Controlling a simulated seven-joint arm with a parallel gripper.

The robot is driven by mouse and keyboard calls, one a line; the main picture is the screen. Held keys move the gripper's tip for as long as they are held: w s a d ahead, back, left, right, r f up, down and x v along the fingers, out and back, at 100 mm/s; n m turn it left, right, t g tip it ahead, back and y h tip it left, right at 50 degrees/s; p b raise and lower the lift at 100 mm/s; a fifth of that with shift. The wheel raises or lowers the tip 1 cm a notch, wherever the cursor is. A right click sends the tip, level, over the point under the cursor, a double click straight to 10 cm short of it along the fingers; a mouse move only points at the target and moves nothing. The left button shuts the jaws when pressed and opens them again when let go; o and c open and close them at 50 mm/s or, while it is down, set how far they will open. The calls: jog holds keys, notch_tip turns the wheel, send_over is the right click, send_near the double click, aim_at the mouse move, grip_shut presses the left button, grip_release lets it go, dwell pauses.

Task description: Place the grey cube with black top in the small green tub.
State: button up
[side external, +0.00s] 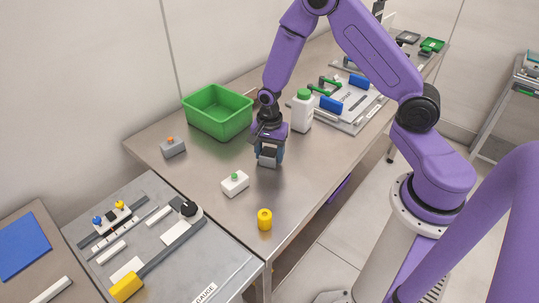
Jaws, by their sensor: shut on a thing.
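My gripper (268,153) is over the middle of the steel table, pointing down and shut on a small grey block, which I take to be the grey cube (267,160). The fingers and palm hide most of the cube, and its black top cannot be made out. The cube is low over the table; I cannot tell whether it touches. A green open tub (217,120) stands behind and left of my gripper, and its visible inside looks empty. A smaller green tray (432,45) lies at the far right end of the table.
A white bottle with green cap (302,112) stands close right of my gripper. A white box with green button (235,183), a yellow cylinder (265,220) and a grey box with orange button (173,147) stand nearby. A fixture plate (352,125) lies behind.

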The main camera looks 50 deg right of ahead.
jog(key=shift+r, duration=0.1)
jog(key=shift+r, duration=0.5)
notch_tip(320, 180, up, 2)
jog(key=shift+r, duration=0.1)
jog(key=s+r, duration=0.9)
jog(key=s, duration=0.5)
jog(key=shift+r, duration=0.3)
jog(key=n, duration=0.3)
send_near(269, 152)
jog(key=s+a+r, duration=0.2)
jog(key=s+r, duration=0.2)
jog(key=s, duration=0.1)
jog(key=w+n, duration=0.3)
jog(key=w, duration=0.7)
jog(key=w+d+f+n, duration=0.2)
jog(key=w+d+n, duration=0.15)
jog(key=w, duration=0.45)
jog(key=w+d+f+n, duration=0.2)
jog(key=w+n, duration=0.2)
jog(key=w, duration=0.3)
jog(key=shift+w+d+f, duration=0.1)
jog(key=shift+d+f, duration=0.05)
jog(key=shift+f, duration=2.25)
jog(key=shift+w+d+f, duration=0.1)
jog(key=shift+f, duration=2.25)
